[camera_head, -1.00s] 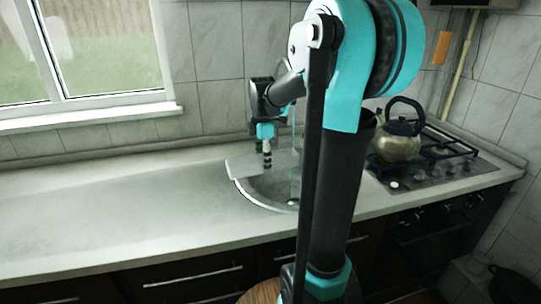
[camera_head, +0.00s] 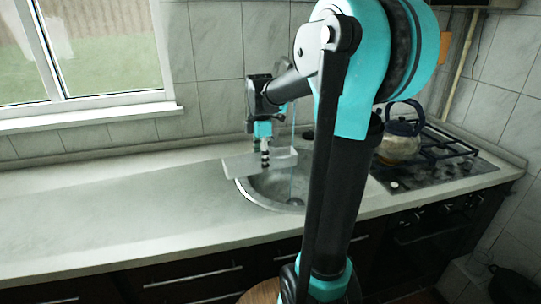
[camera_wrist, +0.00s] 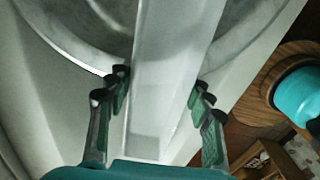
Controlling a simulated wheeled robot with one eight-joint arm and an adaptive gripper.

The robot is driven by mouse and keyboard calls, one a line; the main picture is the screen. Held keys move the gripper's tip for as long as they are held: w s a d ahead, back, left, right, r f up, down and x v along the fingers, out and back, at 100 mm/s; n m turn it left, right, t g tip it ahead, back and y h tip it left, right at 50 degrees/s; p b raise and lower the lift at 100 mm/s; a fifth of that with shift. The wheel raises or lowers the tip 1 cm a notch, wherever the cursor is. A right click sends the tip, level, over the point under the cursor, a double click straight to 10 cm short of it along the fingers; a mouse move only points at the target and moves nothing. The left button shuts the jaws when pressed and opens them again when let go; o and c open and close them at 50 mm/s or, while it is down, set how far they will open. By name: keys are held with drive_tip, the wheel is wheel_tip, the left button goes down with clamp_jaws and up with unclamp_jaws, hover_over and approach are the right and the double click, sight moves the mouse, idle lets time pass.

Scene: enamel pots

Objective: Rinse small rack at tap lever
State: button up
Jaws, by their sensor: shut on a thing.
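The small rack (camera_head: 240,167) is a pale, flat, long piece held over the left part of the sink. In the wrist view it (camera_wrist: 165,80) runs lengthwise between the fingers and out over the basin. My gripper (camera_head: 265,160) is shut on it from above; its dark and green fingers (camera_wrist: 161,82) stand at both sides. A thin pale-blue vertical line, like a water stream (camera_head: 293,120), comes down at the rack's right end. I cannot tell whether it touches the rack. The tap lever cannot be made out; my arm hides the sink's right part.
The round metal sink (camera_head: 285,188) is set in a pale worktop (camera_head: 110,215), which is clear to the left. A kettle (camera_head: 398,145) stands on the gas hob (camera_head: 440,165) at the right. A window (camera_head: 85,55) is behind.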

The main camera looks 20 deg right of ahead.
drive_tip(key=shift+s+a+r, duration=1.15)
drive_tip(key=shift+s+r, duration=0.1)
drive_tip(key=shift+r, duration=0.15)
